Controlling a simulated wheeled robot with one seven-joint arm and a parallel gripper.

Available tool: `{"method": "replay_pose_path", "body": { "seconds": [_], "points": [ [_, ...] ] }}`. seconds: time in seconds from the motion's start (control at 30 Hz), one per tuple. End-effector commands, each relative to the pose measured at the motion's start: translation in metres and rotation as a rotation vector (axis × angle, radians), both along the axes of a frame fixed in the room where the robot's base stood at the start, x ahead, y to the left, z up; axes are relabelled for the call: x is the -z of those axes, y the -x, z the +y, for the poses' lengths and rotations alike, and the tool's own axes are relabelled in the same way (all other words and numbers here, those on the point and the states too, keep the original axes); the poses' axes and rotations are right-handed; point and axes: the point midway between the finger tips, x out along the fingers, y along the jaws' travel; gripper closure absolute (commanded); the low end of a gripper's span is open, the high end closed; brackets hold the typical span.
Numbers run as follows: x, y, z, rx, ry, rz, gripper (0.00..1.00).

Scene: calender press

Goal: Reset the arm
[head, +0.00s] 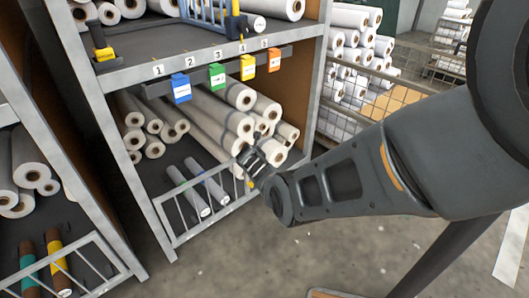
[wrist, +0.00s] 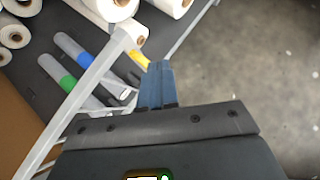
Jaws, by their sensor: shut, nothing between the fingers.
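My arm reaches in from the right in the head view. My gripper (head: 250,160) is in front of the lower right part of the shelf rack, near the end of its white front rail (head: 205,212). In the wrist view, my gripper's blue-grey fingers (wrist: 157,85) are together with nothing between them. They are close to the pale rail (wrist: 85,95) in that picture; whether they touch it I cannot tell.
Two thin rolls (head: 195,200) lie behind the rail, and thicker white rolls (head: 225,120) are stacked behind them. Coloured tags (head: 217,76) hang above. A wire-mesh cage (head: 350,120) stands behind my arm. Open floor (head: 330,245) lies in front.

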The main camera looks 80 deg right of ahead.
Motion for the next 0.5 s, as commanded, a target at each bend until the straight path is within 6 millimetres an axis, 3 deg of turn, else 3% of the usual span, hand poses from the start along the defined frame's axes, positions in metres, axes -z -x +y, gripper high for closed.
{"method": "replay_pose_path", "body": {
  "seconds": [0.03, 0.2, 0.5],
  "points": [
    [-0.011, 0.006, 0.004, 0.001, -0.001, 0.002, 1.00],
    [-0.027, 0.021, 0.014, 0.002, -0.001, 0.001, 1.00],
    [-0.045, 0.040, 0.027, 0.001, -0.001, 0.001, 1.00]
  ]
}}
